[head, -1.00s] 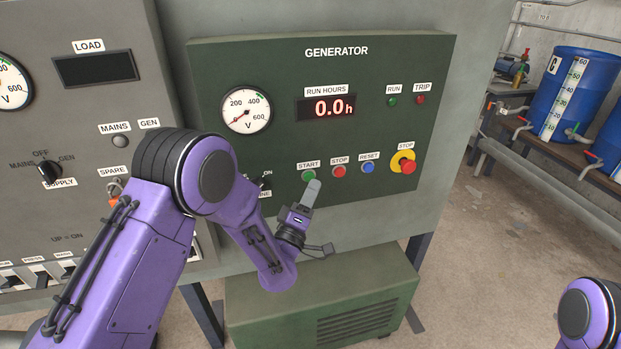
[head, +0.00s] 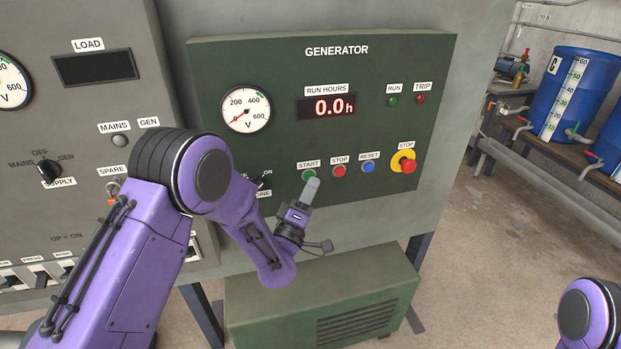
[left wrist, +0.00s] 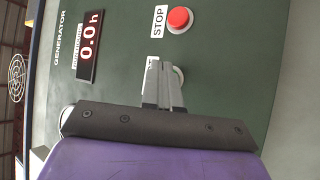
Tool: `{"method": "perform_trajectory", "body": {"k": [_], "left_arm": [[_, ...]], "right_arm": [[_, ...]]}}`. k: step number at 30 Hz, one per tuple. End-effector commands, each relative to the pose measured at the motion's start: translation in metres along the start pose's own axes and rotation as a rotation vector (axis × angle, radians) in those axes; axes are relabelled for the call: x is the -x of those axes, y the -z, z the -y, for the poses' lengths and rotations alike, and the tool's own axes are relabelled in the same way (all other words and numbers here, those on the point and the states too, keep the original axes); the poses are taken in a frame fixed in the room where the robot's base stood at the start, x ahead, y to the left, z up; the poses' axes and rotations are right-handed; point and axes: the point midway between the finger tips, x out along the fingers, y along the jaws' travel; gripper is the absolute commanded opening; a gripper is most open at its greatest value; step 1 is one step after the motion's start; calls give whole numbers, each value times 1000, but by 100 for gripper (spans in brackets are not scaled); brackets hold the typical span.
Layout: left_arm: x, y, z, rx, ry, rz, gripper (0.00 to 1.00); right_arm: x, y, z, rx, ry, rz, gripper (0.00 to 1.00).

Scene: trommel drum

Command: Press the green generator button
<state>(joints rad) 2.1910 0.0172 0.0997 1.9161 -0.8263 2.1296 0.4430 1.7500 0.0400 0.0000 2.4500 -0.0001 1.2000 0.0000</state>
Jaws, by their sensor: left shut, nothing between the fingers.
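The green START button (head: 308,175) sits on the dark green generator panel (head: 330,60), under its START label. My left gripper (head: 313,184) is shut and empty, its fingertips over the lower edge of the button in the head view. In the left wrist view the shut fingers (left wrist: 163,82) point at the panel and hide most of the button. Whether the tips touch it cannot be told. The run hours display (head: 326,107) reads 0.0 h. The green RUN lamp (head: 392,100) looks dark. My right gripper is not in view.
A red STOP button (head: 339,171), a blue RESET button (head: 368,167) and a red emergency stop (head: 408,166) on a yellow base line up to the right. A rotary switch (head: 262,182) is partly hidden by my left arm. A green box (head: 320,295) stands below.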

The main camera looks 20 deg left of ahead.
Motion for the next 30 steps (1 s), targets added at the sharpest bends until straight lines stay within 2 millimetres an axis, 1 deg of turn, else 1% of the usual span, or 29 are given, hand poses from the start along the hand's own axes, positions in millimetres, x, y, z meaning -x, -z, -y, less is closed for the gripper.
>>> {"method": "perform_trajectory", "body": {"k": [30], "left_arm": [[-6, 5, 4, 0, -1, -1, 0]], "right_arm": [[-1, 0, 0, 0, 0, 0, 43]]}}
